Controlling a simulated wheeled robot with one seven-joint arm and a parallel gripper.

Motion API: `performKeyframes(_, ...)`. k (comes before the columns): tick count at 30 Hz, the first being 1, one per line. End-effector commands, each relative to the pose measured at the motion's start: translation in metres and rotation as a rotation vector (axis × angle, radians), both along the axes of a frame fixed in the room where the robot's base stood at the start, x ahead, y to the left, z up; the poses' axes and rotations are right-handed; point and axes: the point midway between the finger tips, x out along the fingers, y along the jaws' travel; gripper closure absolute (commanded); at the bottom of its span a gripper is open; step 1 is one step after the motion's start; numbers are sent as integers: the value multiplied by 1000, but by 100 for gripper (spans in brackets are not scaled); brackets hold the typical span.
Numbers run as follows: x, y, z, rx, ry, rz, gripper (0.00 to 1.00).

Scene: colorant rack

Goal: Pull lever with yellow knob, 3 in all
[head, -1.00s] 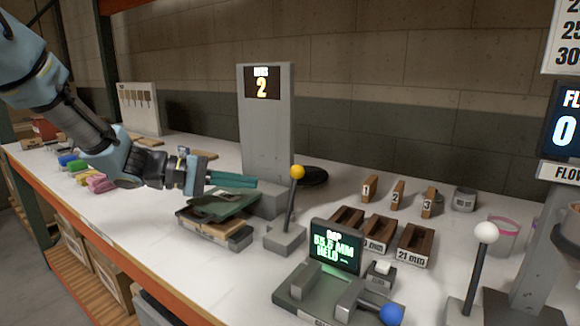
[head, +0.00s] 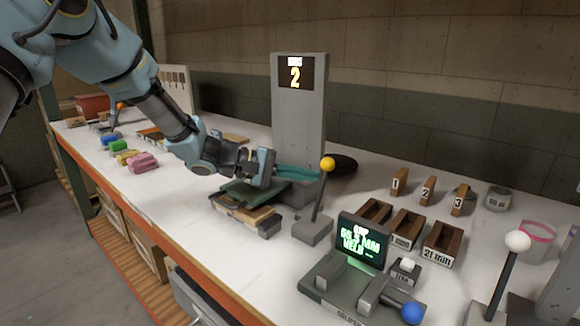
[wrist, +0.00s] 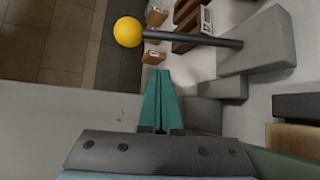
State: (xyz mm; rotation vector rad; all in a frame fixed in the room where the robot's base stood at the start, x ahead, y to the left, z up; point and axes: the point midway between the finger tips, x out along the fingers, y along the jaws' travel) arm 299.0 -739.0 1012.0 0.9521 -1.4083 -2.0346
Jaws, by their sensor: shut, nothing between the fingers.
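The lever with the yellow knob (head: 327,164) stands on a grey base block (head: 312,231), its dark rod leaning slightly right in the head view. The knob also shows in the wrist view (wrist: 128,32), upper left, with the rod running right to its block. My gripper (head: 317,176) has long teal fingers, shut and empty. In the head view its tips overlap the area just left of the knob. In the wrist view the fingertips (wrist: 160,72) lie below the rod with a visible gap to the knob. A grey post (head: 300,120) behind has a display (head: 295,74) reading 2.
To the right are a clamp device with a green-lit screen (head: 363,240) and a blue knob (head: 412,313), wooden trays (head: 407,228), numbered blocks (head: 428,190) and a white-knobbed lever (head: 517,241).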

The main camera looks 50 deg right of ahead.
Motion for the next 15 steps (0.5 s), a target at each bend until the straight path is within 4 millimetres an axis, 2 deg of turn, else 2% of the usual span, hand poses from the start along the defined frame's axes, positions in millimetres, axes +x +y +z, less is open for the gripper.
performKeyframes(5,-25,-26,-7,3,1,-3,100)
performKeyframes(10,-29,-4,2,3,0,2,100)
performKeyframes(15,-31,7,4,1,0,1,100)
